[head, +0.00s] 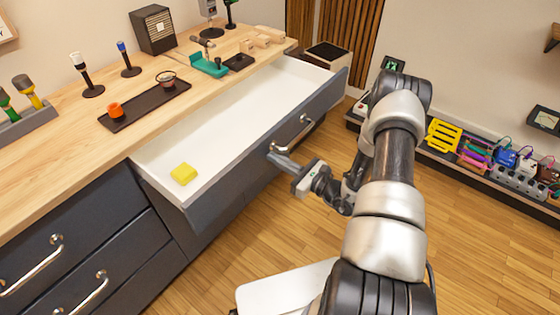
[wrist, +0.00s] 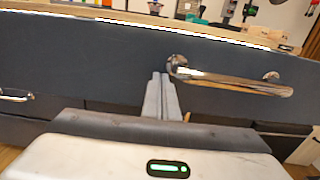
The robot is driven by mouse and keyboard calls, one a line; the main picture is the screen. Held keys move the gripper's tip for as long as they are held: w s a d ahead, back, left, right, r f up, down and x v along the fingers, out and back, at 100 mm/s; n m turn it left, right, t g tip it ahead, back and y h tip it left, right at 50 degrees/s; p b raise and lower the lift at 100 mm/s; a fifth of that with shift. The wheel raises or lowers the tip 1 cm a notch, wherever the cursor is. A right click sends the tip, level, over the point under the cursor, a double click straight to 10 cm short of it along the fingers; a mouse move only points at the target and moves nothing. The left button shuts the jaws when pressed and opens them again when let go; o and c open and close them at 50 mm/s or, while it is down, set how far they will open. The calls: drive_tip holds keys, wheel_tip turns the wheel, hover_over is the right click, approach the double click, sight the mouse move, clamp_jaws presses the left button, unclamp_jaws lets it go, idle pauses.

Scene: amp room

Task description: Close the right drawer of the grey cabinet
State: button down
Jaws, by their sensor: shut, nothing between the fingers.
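The right drawer (head: 240,105) of the grey cabinet (head: 95,228) stands pulled out in the head view, its white inside bare except for a yellow block. Its dark front (wrist: 80,60) spans the wrist view. The drawer's metal handle (head: 292,133) is on that front, and it also shows in the wrist view (wrist: 235,82). My gripper (head: 275,152) is shut and empty, its tips at the drawer front beside the near-left end of the handle. In the wrist view its fingers (wrist: 161,85) point at the front, left of the handle; I cannot tell whether they touch.
A yellow block (head: 183,174) lies in the drawer's near corner. The wooden worktop (head: 60,165) holds a black tray (head: 145,105), a small speaker (head: 153,29) and tools. A low shelf (head: 455,160) with coloured items runs along the right wall. Wooden floor (head: 475,240) is free at right.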

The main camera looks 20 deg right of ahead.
sight(214, 131)
drive_tip(key=shift+w, duration=0.1)
drive_tip(key=b+x, duration=1)
drive_tip(key=x, duration=1.8)
drive_tip(key=shift+f, duration=0.15)
drive_tip(key=shift+w+a, duration=0.3)
drive_tip(key=shift+w+r, duration=0.1)
drive_tip(key=shift+r, duration=0.3)
